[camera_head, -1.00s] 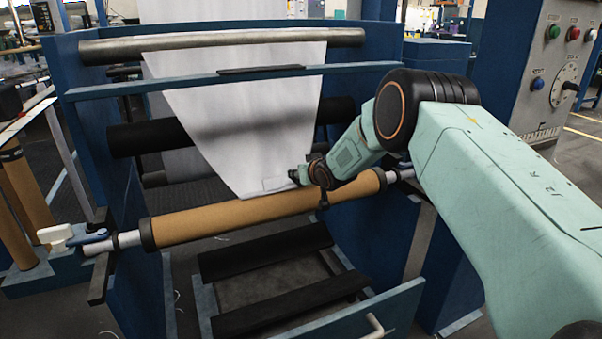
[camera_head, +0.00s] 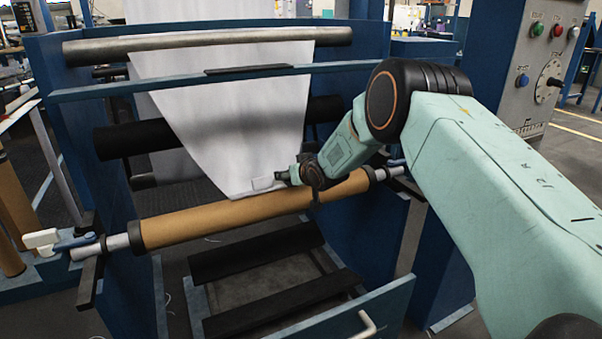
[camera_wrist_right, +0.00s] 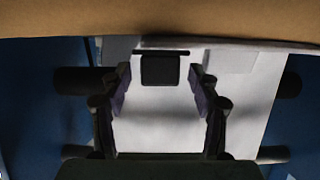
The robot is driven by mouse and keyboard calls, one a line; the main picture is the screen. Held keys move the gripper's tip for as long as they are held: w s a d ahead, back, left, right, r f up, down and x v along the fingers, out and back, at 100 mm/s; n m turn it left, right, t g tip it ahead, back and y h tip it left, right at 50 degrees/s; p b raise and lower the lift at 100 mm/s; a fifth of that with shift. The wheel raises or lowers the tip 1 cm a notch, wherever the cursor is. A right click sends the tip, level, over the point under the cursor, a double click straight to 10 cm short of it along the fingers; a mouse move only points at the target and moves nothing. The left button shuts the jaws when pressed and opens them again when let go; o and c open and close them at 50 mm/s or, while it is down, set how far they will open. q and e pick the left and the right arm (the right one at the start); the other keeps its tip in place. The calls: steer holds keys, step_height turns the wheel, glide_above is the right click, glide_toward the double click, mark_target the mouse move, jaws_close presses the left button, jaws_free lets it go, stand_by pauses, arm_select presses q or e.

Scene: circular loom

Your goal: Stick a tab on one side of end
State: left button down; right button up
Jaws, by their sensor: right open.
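The white fabric (camera_head: 225,110) hangs down to a narrowed lower end at the brown roll (camera_head: 235,215). A small pale tab (camera_head: 262,183) lies at this end, left of my right gripper (camera_head: 286,177). The gripper is at the end's right side, just above the roll, close to the tab. In the right wrist view the fabric (camera_wrist_right: 160,120) shows between the open fingers (camera_wrist_right: 160,90), with a pale patch (camera_wrist_right: 230,60) on its right. A dark square (camera_wrist_right: 160,70) also shows between the fingers; I cannot tell what it is. My left gripper is out of view.
A blue crossbar (camera_head: 130,87) and a steel roller (camera_head: 110,50) span the loom above the roll. A white-handled latch (camera_head: 42,239) is at the roll's left end. The blue frame (camera_head: 345,240) stands below its right part. A control panel (camera_head: 540,70) is at upper right.

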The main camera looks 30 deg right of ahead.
steer(key=v, duration=1.1)
